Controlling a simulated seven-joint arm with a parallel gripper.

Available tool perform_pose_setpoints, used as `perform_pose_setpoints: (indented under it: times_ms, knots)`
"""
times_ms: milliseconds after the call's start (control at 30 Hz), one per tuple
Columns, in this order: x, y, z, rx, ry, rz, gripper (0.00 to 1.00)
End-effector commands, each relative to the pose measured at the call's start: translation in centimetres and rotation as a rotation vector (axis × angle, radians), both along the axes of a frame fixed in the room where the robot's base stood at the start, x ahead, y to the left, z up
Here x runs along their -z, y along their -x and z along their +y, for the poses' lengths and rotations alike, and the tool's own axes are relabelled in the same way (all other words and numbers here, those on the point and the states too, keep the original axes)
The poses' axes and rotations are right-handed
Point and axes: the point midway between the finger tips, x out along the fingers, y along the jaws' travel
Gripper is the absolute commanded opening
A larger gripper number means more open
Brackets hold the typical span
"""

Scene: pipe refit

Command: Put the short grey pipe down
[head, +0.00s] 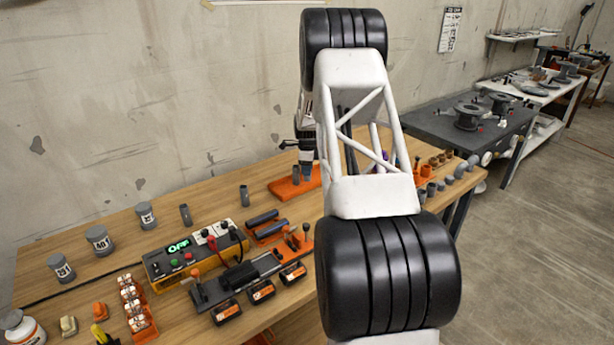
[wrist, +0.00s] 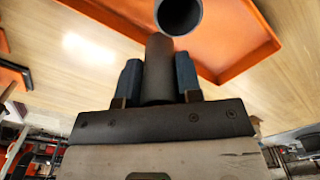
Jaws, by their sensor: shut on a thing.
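My gripper (wrist: 158,75) is shut on a short grey pipe (wrist: 158,62), which sits between its two dark fingers in the wrist view. Just beyond the held pipe is the round open end of another grey pipe (wrist: 179,14), over or in an orange tray (wrist: 250,68). I cannot tell whether the two pipes touch. In the head view my gripper (head: 304,165) points down at the orange tray (head: 285,189), near the back of the wooden table. There the held pipe is too small to tell from the fingers, and my arm hides part of the tray.
Upright grey pipes (head: 244,196) and several labelled grey cylinders (head: 98,242) stand left of the tray. Dark pipes lie in an orange holder (head: 283,228), near a yellow control box (head: 165,265) reading OFF. Small grey and brown fittings (head: 440,183) crowd the right end. The wall is close behind.

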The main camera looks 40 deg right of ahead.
Motion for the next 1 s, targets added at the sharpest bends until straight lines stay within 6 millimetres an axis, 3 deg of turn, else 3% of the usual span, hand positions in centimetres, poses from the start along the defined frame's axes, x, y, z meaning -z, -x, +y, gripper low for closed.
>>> perform_pose_setpoints:
  times_ms: [467, 800, 1000]
  knots:
    - [0.1, -0.4, -0.3, 0.0, 0.0, 0.0, 0.1]
    - [3.0, -0.4, -0.2, 0.0, -0.001, 0.001, 0.1]
    - [3.5, -0.5, -0.3, 0.0, 0.001, -0.001, 0.1]
